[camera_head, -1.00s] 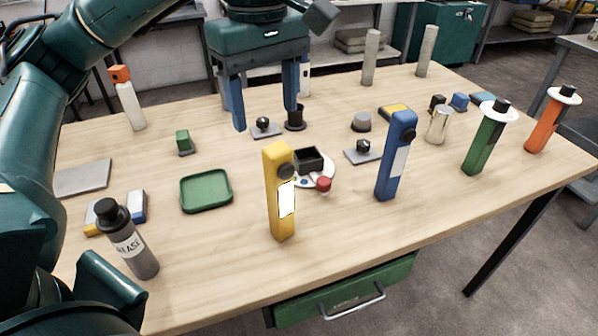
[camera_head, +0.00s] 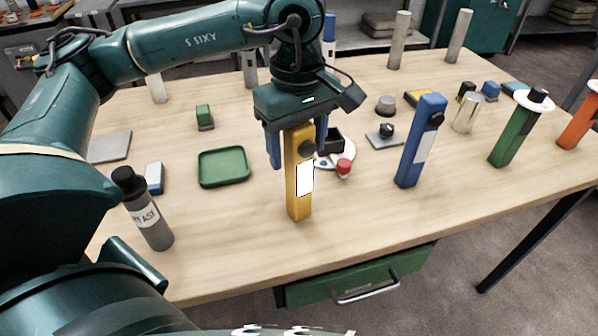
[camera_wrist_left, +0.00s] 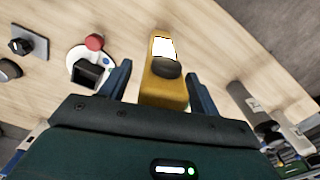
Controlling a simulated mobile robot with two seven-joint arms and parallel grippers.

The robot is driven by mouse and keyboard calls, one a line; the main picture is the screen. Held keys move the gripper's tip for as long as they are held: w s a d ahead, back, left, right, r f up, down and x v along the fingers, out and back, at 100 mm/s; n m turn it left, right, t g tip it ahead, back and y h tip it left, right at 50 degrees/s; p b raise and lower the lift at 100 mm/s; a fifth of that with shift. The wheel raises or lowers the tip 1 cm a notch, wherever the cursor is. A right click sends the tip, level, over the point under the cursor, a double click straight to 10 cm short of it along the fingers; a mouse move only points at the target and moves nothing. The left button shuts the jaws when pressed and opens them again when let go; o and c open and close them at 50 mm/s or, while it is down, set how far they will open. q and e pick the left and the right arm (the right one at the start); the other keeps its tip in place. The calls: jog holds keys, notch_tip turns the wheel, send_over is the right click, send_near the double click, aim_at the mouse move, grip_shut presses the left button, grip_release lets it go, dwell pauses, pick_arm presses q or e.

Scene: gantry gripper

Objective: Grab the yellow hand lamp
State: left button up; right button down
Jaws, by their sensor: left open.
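The yellow hand lamp (camera_head: 299,190) stands upright near the front of the table, with a white panel and a black knob facing me. It also shows in the left wrist view (camera_wrist_left: 165,88). My left gripper (camera_head: 299,160) is open above and around its upper part, one blue finger on each side. In the left wrist view the fingers (camera_wrist_left: 158,88) flank the lamp, with a visible gap on at least the left side. My right gripper is not in view.
A blue lamp (camera_head: 420,140) stands to the right, and a white round dish (camera_head: 335,158) with a black box and red knob sits close behind the yellow lamp. A green tray (camera_head: 223,167) and a grease bottle (camera_head: 146,212) are at left. The table front is clear.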

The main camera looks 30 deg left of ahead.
pick_arm(q)
jog(key=shift+f, duration=0.45)
grip_shut()
dwell(0.4)
